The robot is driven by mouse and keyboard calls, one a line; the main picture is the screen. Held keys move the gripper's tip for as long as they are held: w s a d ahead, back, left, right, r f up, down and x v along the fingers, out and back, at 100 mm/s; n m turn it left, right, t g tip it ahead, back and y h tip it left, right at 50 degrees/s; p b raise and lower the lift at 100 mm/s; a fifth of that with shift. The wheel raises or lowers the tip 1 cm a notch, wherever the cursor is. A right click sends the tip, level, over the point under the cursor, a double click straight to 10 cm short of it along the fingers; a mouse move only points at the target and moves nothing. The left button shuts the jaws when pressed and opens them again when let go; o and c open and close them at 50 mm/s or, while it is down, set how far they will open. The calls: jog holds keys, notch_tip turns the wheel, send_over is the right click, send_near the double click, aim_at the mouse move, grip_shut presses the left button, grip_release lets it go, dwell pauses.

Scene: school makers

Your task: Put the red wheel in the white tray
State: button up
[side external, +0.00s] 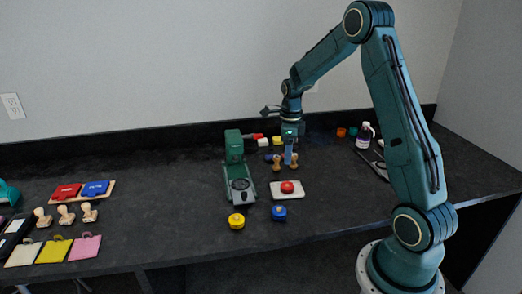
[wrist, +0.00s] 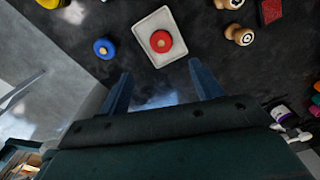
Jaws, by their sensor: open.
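The red wheel (side external: 287,187) lies in the white tray (side external: 300,194), near its middle. Both also show in the wrist view, the red wheel (wrist: 161,41) with a pale hub on the white tray (wrist: 145,27). My gripper (side external: 290,160) is above the table, apart from the wheel and behind the tray in the side view. In the wrist view my gripper (wrist: 160,72) is open and nothing shows between its fingers. The tray lies just beyond the fingertips there.
A blue wheel (side external: 279,213) and a yellow wheel (side external: 236,221) lie near the tray. A green machine (side external: 236,170) stands left of it. Wooden stamps (wrist: 239,34) stand close by. A bottle (side external: 364,135) stands back right. The table left of the machine has free room.

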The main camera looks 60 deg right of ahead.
jog(key=s+a+r+n+t, duration=0.1)
jog(key=s+a+r+n, duration=0.2)
jog(key=a+r+n, duration=0.4)
jog(key=s+a+r+n+t, duration=0.2)
jog(key=s+a+r+n, duration=0.1)
jog(key=a+r+n, duration=0.5)
jog(key=s+a+r+n+t, duration=0.1)
jog(key=s+a+n, duration=0.4)
jog(key=s+n, duration=0.2)
jog(key=s+a+r+n+t, duration=0.1)
jog(key=s+a+n, duration=0.3)
jog(key=s+n, duration=0.4)
jog(key=shift+a+r+n+t, duration=0.35)
jog(key=shift+r+n, duration=0.15)
jog(key=shift+n, duration=0.2)
